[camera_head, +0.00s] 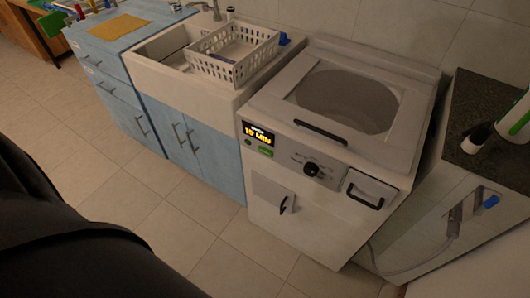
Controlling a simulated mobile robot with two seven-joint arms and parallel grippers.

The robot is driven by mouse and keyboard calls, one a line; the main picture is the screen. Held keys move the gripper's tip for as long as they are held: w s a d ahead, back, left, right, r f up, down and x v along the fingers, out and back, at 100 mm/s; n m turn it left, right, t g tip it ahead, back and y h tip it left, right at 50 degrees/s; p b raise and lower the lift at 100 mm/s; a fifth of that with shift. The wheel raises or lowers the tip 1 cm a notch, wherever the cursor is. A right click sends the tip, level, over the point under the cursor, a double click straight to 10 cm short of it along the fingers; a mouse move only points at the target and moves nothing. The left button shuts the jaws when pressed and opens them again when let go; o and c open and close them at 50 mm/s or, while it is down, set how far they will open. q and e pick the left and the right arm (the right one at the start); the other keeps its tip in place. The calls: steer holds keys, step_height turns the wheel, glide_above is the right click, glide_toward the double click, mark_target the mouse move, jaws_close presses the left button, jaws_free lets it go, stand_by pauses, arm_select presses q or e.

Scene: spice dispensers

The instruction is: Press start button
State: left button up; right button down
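A white top-loading washing machine (320,236) stands right of centre. Its front panel has a small lit display (258,131) with yellow characters at the left. A small green button (266,152) sits just below the display; its label is too small to read. A black knob (311,169) is right of the button. The lid, with a round window (348,98) and a black handle (321,131), appears closed. Neither of my grippers is in view.
A sink cabinet (190,148) with a white dish basket (232,54) stands left of the machine. A dark countertop (488,98) with bottles and a mirror-like panel with a hose are at the right. The tiled floor (178,240) in front is clear. A dark shape fills the lower left.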

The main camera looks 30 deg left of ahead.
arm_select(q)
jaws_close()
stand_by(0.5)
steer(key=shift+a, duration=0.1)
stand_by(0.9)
